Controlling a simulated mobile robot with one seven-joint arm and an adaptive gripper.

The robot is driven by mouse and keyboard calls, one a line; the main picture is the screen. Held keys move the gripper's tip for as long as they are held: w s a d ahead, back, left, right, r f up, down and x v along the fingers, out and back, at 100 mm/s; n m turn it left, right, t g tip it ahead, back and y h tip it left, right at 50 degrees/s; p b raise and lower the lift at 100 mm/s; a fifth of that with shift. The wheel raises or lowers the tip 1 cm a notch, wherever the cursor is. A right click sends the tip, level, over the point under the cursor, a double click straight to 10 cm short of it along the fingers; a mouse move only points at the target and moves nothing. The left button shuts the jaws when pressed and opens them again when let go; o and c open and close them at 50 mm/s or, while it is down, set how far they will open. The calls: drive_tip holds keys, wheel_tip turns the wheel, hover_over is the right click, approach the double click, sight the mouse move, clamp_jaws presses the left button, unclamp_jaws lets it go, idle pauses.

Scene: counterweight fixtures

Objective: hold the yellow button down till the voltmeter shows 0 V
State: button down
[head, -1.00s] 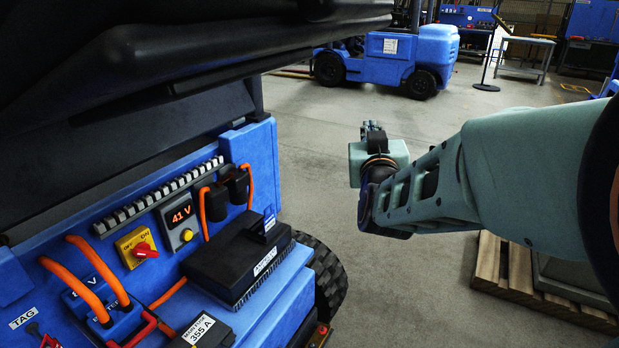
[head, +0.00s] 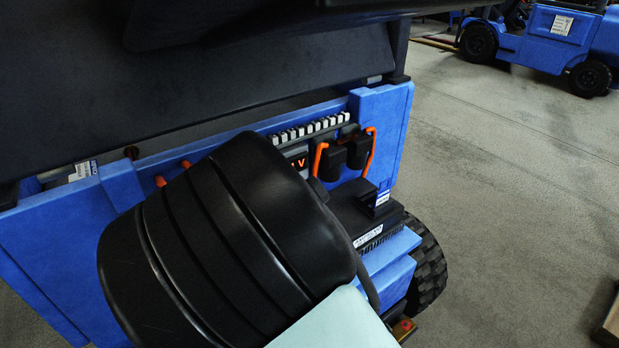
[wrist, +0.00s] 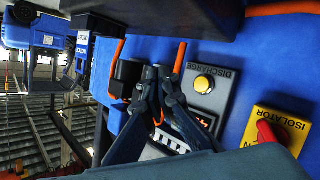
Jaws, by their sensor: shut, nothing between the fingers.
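The yellow button (wrist: 204,83) is round and sits on a grey panel marked DISCHARGE in the wrist view. In the head view my arm hides it. The voltmeter display (head: 299,162) glows orange in the head view; only its right part with a V shows. In the wrist view it (wrist: 203,119) is partly covered by a finger, and its reading cannot be made out. My gripper (wrist: 158,71) is shut and empty. Its tips appear left of the yellow button in the wrist view, apart from it, over the black connectors. The gripper is hidden in the head view.
A yellow isolator plate with a red knob (wrist: 267,132) is to the right of the voltmeter in the wrist view. Black connectors (head: 358,150) with orange cables and a black box (head: 362,212) lie close by. A dark cover (head: 240,75) overhangs the panel.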

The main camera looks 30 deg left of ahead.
idle(0.3)
drive_tip(key=shift+w+a, duration=0.65)
drive_tip(key=shift+a, duration=0.65)
drive_tip(key=shift+w+a, duration=0.7)
drive_tip(key=shift+a, duration=0.55)
drive_tip(key=shift+w+a, duration=0.65)
drive_tip(key=shift+a, duration=0.65)
drive_tip(key=shift+a+r+p, duration=0.1)
drive_tip(key=shift+p, duration=0.2)
drive_tip(key=shift+w+a, duration=0.2)
drive_tip(key=shift+a, duration=0.05)
drive_tip(key=shift+w+a, duration=0.25)
drive_tip(key=shift+a, duration=0.35)
drive_tip(key=shift+d, duration=0.1)
idle(2.0)
drive_tip(key=shift+s+d+p, duration=0.3)
drive_tip(key=shift+s+d, duration=0.15)
drive_tip(key=shift+d, duration=0.4)
